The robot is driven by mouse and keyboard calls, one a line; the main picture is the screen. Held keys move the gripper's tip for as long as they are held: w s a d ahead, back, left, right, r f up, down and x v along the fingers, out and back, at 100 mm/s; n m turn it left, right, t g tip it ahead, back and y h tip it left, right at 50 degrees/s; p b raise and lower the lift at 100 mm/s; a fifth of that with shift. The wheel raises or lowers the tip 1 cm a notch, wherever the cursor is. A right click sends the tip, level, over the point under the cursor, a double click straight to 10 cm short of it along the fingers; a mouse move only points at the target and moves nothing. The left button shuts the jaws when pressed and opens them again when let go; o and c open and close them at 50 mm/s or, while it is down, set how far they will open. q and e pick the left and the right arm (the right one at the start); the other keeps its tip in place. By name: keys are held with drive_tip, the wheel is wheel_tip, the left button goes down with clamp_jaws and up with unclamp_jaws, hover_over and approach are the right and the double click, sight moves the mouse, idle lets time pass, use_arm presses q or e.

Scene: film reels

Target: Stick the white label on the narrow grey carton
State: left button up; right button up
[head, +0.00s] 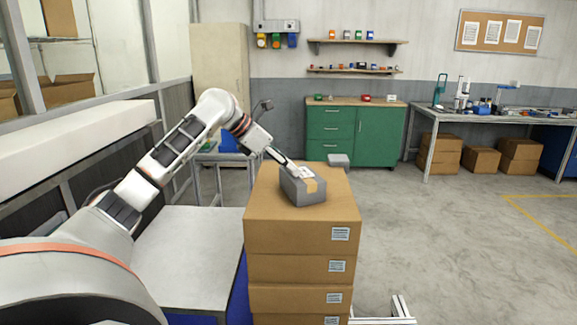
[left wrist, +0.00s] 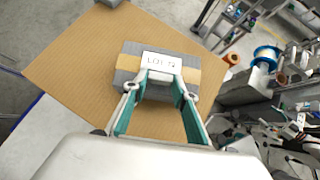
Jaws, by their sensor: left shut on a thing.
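A grey carton (head: 311,197) with a tan tape band stands on top of a stack of brown cartons (head: 335,205). My left gripper (head: 295,167) is just above it and is shut on a white label (head: 304,173). In the left wrist view, the label (left wrist: 161,61) carries dark print and lies over the top of the grey carton (left wrist: 131,62), across the tape. My left gripper (left wrist: 161,82) covers the label's near edge. I cannot tell whether the label touches the carton. My right gripper is not in view.
A second grey carton (head: 339,160) sits at the far edge of the stack top. A grey table (head: 200,240) stands left of the stack. A green cabinet (head: 355,133) and a workbench (head: 490,115) are behind. The floor to the right is clear.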

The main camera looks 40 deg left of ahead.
use_arm(q)
drive_tip(key=shift+f, duration=0.25)
